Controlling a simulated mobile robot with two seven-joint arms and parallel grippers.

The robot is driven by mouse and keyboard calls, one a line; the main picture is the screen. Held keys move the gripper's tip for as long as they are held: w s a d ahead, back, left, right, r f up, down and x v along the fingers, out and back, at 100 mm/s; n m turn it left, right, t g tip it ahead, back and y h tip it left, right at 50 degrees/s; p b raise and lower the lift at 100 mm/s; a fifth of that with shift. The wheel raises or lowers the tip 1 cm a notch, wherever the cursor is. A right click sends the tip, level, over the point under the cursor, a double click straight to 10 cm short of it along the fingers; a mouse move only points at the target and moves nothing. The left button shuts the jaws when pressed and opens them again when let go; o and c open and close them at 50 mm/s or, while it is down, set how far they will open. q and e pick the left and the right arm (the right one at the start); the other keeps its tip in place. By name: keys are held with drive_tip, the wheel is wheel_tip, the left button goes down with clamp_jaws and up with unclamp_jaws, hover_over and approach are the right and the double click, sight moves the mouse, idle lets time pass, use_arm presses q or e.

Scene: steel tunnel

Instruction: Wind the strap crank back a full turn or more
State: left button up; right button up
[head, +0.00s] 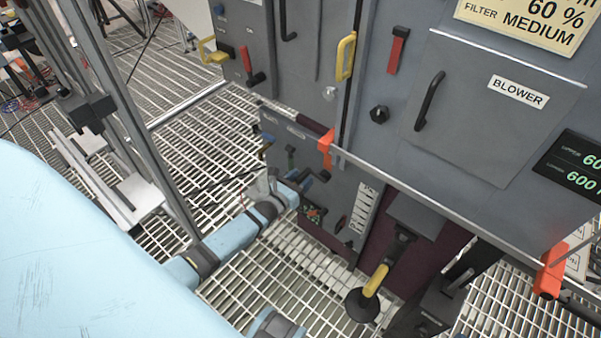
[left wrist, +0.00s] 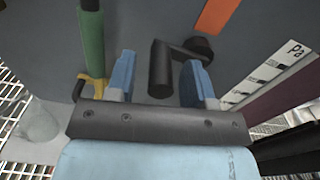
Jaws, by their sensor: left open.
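The strap crank, a black bent arm with a round grip (left wrist: 160,72), sticks out from a grey panel in the left wrist view. Its hub (left wrist: 200,46) is at the upper right of the grip. My left gripper (left wrist: 158,62) is open, with one blue finger on each side of the grip. A gap shows on both sides, and I cannot tell how deep the grip sits between the fingers. In the head view the left gripper (head: 303,184) is at the low grey panel, and the small dark crank (head: 321,175) is partly hidden. My right gripper is not in view.
A green handle (left wrist: 92,42) with a yellow base stands left of the fingers. An orange piece (head: 326,146) hangs above the crank. A yellow-handled lever (head: 375,281) stands lower right. A metal frame post (head: 135,130) rises left of my arm, over grating floor.

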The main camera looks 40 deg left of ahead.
use_arm(q)
clamp_jaws()
drive_tip(key=shift+f, duration=0.1)
idle(0.3)
